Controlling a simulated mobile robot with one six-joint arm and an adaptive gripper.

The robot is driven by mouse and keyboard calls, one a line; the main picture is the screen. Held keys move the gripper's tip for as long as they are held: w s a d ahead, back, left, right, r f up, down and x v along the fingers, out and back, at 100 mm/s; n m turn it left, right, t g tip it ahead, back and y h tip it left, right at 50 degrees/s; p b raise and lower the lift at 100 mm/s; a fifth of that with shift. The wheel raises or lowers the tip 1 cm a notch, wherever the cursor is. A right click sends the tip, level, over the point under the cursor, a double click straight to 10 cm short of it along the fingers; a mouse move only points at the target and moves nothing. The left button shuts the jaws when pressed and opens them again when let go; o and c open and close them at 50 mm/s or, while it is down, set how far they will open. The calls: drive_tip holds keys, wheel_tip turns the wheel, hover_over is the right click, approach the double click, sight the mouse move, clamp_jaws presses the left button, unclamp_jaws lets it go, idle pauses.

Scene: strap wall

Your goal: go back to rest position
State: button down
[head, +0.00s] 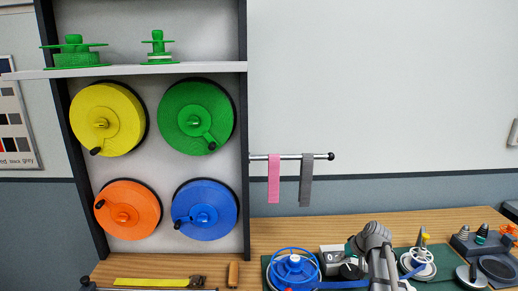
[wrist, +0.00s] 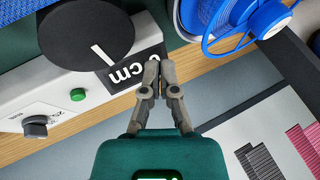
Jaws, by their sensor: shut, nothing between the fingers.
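My gripper (wrist: 160,75) shows in the wrist view with its two grey fingers together and nothing between them. The fingertips lie in front of the edge of a dark display marked "cm" (wrist: 135,65). I cannot tell whether they touch it. In the head view my grey arm (head: 375,250) stands over the right part of the wooden bench, and the fingers cannot be made out there.
A blue reel (head: 293,268) stands close left of my arm; a white-and-yellow one (head: 417,262) stands right. Large yellow (head: 88,115), green, orange and blue reels fill the rack. A rail (head: 290,156) holds pink and grey straps. The space above the bench's right is open.

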drive_tip(key=s+a+f+g+h, duration=0.1)
drive_tip(key=s+a+g+h, duration=0.1)
drive_tip(key=s+a, duration=0.4)
drive_tip(key=s+a+f+g+h, duration=0.1)
drive_tip(key=s+a, duration=0.5)
drive_tip(key=s, duration=0.6)
drive_tip(key=shift+s+a+f+n+g+h, duration=0.3)
drive_tip(key=shift+s+f+g+h, duration=0.1)
drive_tip(key=shift+g+h, duration=0.35)
drive_tip(key=shift+d, duration=0.1)
